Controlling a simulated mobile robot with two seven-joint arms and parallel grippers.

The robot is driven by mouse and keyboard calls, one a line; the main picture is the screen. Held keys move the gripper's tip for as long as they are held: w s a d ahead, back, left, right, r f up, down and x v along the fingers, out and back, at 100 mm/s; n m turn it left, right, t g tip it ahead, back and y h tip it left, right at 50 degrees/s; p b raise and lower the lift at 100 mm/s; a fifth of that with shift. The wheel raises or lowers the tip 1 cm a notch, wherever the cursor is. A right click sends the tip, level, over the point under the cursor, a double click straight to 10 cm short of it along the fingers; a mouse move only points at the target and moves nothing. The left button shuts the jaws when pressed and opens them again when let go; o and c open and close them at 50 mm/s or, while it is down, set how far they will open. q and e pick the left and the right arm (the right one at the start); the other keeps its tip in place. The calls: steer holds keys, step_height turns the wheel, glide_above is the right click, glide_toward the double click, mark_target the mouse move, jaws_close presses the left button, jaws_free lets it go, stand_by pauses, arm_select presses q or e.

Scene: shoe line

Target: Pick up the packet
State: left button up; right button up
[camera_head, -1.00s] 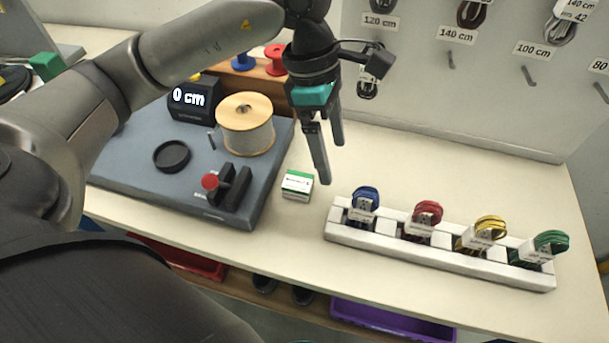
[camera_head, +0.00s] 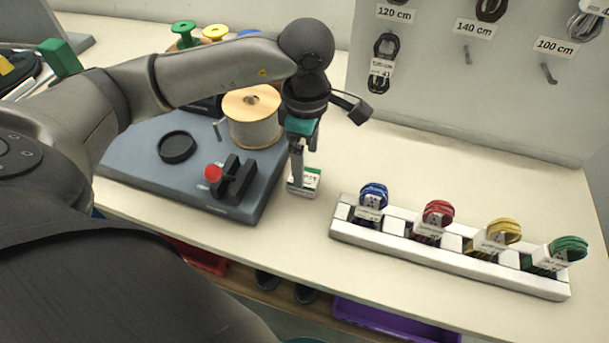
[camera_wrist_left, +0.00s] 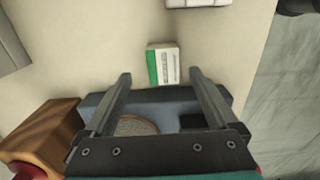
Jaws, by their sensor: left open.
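The packet is a small white box with a green band (camera_head: 305,183). It lies on the cream table just right of the grey-blue board. My left gripper (camera_head: 298,178) points down at it, with its fingers partly covering the packet in the head view. In the left wrist view the packet (camera_wrist_left: 163,65) shows between the lines of the two open fingers (camera_wrist_left: 160,76), just beyond their tips. Nothing is held. I cannot tell the exact height of the fingertips above the table. My right gripper is not in view.
A white rack (camera_head: 450,258) with blue, red, yellow and green lace bundles stands to the right. The grey-blue board (camera_head: 130,158) carries a cord spool (camera_head: 252,125), a black ring (camera_head: 177,147) and a red-knobbed device (camera_head: 230,178). The table behind the rack is clear.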

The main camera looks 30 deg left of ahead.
arm_select(q)
steer(key=f, duration=0.5)
steer(key=shift+s+b, duration=0.25)
steer(key=shift+b, duration=0.15)
jaws_close()
